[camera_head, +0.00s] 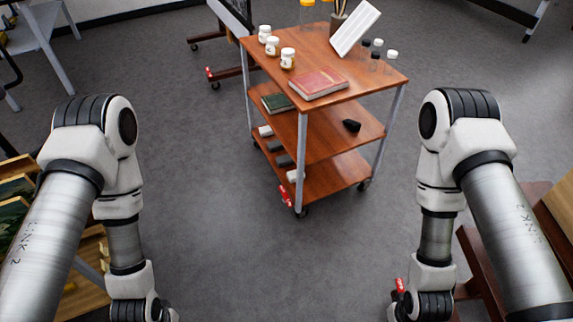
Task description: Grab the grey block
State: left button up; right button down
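A wooden three-tier cart (350,90) stands ahead of me. On its bottom shelf, along the left edge, lies a row of small blocks from whitish to dark grey. A grey block (275,146) and a darker grey block (285,160) lie in the middle of this row. A pale block (265,131) is at its far end and another (295,175) at its near end. I cannot tell for certain which is the task's grey block. Both my arms hang low at the sides, well apart from the cart, and both grippers are below the picture.
The cart's top holds a red book (318,83), white-lidded jars (288,58) and a tilted white panel (355,27). A green book (278,102) and a black object (351,125) lie on the middle shelf. The grey floor (260,260) before the cart is clear.

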aim_at(285, 160)
jog(key=i+j+z, duration=0.15)
jog(key=z, duration=0.2)
jog(key=i+j+z, duration=0.5)
jog(key=z, duration=0.15)
jog(key=i+j+z, duration=0.15)
jog(key=i+j, duration=1.05)
